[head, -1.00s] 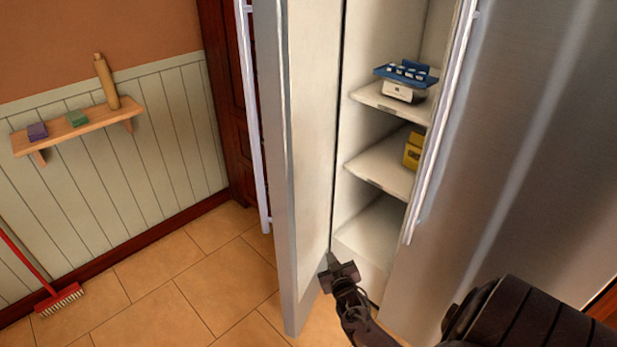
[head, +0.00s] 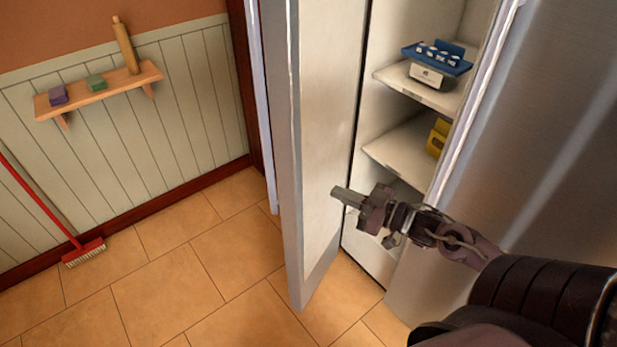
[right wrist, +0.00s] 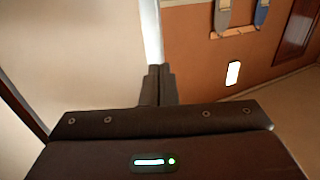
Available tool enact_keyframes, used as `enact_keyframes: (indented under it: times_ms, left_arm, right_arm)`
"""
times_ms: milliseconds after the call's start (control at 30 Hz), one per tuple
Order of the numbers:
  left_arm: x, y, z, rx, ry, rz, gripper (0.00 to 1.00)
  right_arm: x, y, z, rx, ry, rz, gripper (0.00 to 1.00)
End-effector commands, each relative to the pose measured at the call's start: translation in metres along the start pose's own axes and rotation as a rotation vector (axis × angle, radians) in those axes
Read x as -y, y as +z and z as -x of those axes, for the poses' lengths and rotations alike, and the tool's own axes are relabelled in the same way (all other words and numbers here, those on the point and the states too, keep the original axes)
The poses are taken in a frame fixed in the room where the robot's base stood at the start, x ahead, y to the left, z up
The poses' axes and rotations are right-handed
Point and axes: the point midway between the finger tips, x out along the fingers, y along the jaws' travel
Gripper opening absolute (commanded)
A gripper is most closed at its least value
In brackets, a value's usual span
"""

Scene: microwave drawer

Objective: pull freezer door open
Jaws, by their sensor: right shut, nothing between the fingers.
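The freezer door (head: 322,130) stands ajar at the left of the fridge, its pale inner face turned toward the shelves. Its long handle (head: 262,110) is on the outer side. My right gripper (head: 340,193) is shut and empty. In the head view it appears in front of the door's inner face; whether it touches is unclear. In the right wrist view the shut fingers (right wrist: 159,72) point toward the door's edge, with the pale inner face (right wrist: 75,60) at the left. My left gripper is not in view.
The other fridge door (head: 540,130) is shut on the right. A blue-topped box (head: 436,62) and a yellow box (head: 438,138) sit on the freezer shelves. A red broom (head: 82,250) leans at the left wall below a wooden shelf (head: 100,90). The tiled floor (head: 180,265) left of the door is clear.

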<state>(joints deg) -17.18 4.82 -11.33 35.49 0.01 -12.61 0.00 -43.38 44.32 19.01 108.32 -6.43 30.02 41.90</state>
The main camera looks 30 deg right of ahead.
Motion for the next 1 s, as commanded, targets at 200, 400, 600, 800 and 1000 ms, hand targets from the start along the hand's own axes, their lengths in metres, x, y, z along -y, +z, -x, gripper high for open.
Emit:
enact_keyframes:
  times_ms: [200, 400, 600, 800, 1000]
  left_arm:
    - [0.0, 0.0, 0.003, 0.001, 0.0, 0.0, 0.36]
    - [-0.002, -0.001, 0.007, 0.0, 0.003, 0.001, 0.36]
    - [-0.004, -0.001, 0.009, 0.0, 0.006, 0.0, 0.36]
    - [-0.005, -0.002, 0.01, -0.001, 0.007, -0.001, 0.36]
    - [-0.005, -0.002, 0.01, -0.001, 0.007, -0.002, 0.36]
  right_arm:
    - [-0.001, -0.002, -0.041, -0.004, 0.001, 0.003, 0.0]
    - [-0.001, -0.002, -0.071, -0.003, 0.002, 0.003, 0.0]
    - [-0.001, -0.001, -0.089, -0.001, 0.002, 0.003, 0.0]
    - [-0.001, 0.0, -0.094, 0.001, 0.002, 0.002, 0.0]
    - [-0.001, 0.0, -0.094, 0.001, 0.002, 0.002, 0.0]
